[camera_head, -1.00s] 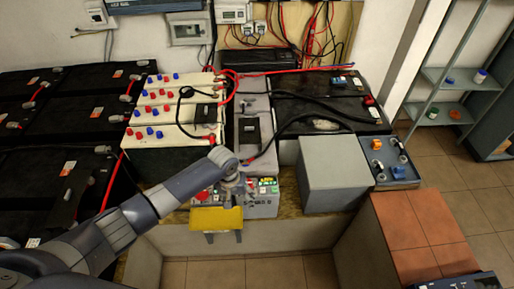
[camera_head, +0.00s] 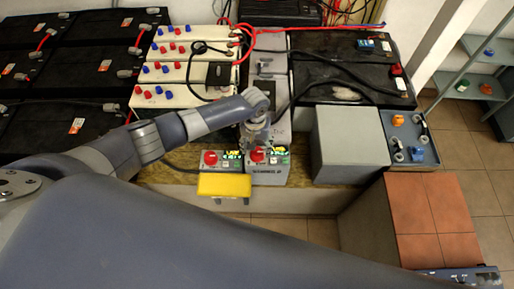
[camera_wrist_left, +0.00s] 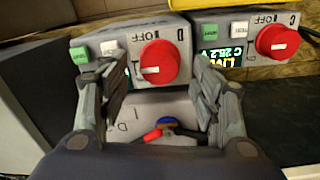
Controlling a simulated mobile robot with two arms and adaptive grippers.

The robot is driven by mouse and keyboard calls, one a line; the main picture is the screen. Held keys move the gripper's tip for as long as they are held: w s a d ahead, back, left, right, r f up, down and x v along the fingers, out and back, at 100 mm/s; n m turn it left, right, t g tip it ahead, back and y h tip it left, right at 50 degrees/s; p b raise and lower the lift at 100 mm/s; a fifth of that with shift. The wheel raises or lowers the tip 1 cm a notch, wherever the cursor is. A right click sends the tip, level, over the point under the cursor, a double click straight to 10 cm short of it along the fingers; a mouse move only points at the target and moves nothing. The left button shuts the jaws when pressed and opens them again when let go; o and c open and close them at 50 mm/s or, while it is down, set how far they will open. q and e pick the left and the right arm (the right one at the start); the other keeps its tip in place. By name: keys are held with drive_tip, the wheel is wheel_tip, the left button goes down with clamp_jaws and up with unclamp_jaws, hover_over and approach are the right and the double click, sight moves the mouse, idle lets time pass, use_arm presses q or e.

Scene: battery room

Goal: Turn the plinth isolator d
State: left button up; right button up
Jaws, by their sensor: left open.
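The plinth isolator d (camera_wrist_left: 181,36) is a grey box with a red rotary knob (camera_wrist_left: 159,63), a green button and a white button. A white mark shows on the left side of its knob in the left wrist view. In the head view the box (camera_head: 266,177) stands at the right of the pair on the plinth. My left gripper (camera_head: 257,148) is over it, and in the left wrist view its open fingers (camera_wrist_left: 160,70) stand on either side of the knob. I cannot tell if they touch it. My right gripper is not in view.
Isolator c (camera_wrist_left: 236,30), with its own red knob (camera_wrist_left: 277,42) and a LIVE display, stands close beside. A yellow block (camera_head: 224,186) is in front of it. A grey box (camera_head: 350,145) is to the right, and white batteries (camera_head: 165,99) are behind.

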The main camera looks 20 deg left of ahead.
use_arm(q)
drive_tip(key=shift+f, duration=1)
drive_tip(key=c, duration=1.1)
drive_tip(key=shift+o, duration=0.2)
drive_tip(key=shift+m, duration=0.3)
drive_tip(key=m, duration=0.3)
drive_tip(key=shift+d+m, duration=0.1)
drive_tip(key=shift+m, duration=0.3)
drive_tip(key=m, duration=0.9)
drive_tip(key=shift+m+b, duration=0.4)
drive_tip(key=shift+m, duration=1.9)
